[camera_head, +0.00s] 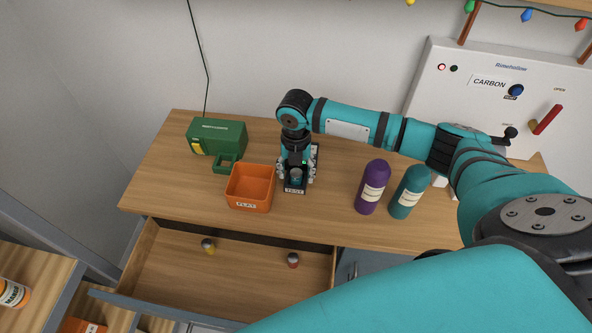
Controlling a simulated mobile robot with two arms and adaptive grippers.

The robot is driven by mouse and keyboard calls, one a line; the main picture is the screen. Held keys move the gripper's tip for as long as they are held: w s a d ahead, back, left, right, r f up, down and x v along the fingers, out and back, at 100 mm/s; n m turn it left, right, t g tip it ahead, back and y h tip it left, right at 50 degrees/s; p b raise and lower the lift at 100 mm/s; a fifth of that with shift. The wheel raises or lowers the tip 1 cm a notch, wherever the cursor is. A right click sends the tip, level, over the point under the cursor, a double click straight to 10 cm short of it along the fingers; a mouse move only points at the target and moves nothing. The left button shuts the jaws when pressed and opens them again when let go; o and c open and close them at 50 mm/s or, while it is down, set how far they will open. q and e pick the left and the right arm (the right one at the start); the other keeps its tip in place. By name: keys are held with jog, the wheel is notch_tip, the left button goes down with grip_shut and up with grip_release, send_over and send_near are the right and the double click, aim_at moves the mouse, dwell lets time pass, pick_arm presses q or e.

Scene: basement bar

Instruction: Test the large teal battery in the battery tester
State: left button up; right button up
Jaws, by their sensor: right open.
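The black battery tester (294,190), with a TEST label on its front, stands on the wooden worktop right of the orange bin. My right gripper (297,172) points straight down over the tester, with its fingers spread apart. A small teal piece (297,179), which looks like the top of the teal battery, shows between the fingers at the tester. The fingers and tester hide most of it, so I cannot tell how it sits or whether the fingers touch it. My left gripper is not in view.
An orange bin labelled FLAT (249,187) and a green box (217,137) stand to the left. Purple (372,187) and teal (409,192) bottles stand to the right.

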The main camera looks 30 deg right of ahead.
notch_tip(320, 180, up, 12)
dwell(0.4)
jog(key=shift+f, duration=0.2)
